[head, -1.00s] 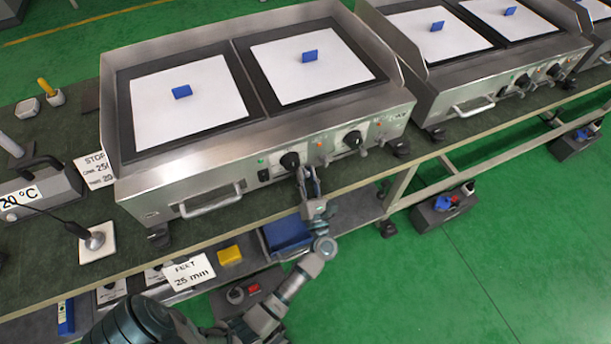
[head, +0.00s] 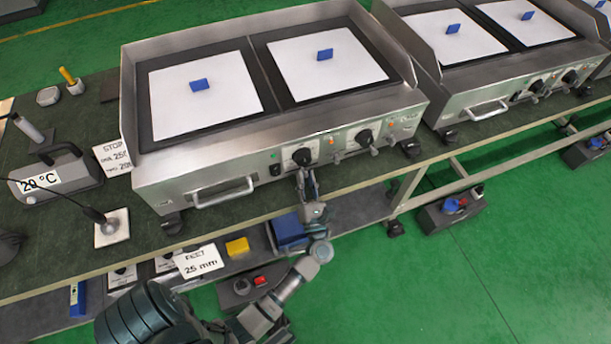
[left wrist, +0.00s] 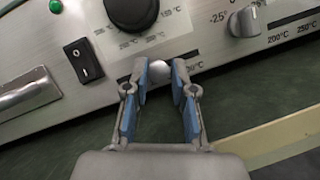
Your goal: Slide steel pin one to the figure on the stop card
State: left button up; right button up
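Steel pin one appears as a small pale round end (left wrist: 158,69) under the black knob (left wrist: 131,12) in the left wrist view. My left gripper (left wrist: 159,75) has its blue-padded fingers apart, one on each side of the pin, with small gaps showing. In the head view the left gripper (head: 306,177) is just below the left knob (head: 302,156) of the near griddle, where the pin is too small to make out. The stop card (head: 112,157) stands left of this griddle; it reads "STOP" and about "250", the rest unclear. My right gripper is not in view.
A second pin-like steel piece (left wrist: 245,22) sits to the right on the panel's scale. A bar handle (head: 222,193) and a rocker switch (left wrist: 83,61) are to the left. A blue bin (head: 290,229) and a "FEET 25 mm" card (head: 199,261) are below.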

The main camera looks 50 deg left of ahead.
pick_arm(q)
jog(key=shift+o, duration=1.2)
jog(key=shift+d, duration=0.1)
jog(key=shift+d+r, duration=0.1)
jog(key=shift+r, duration=0.05)
jog(key=v, duration=1.2)
jog(key=shift+f, duration=0.25)
jog(key=shift+w, duration=0.1)
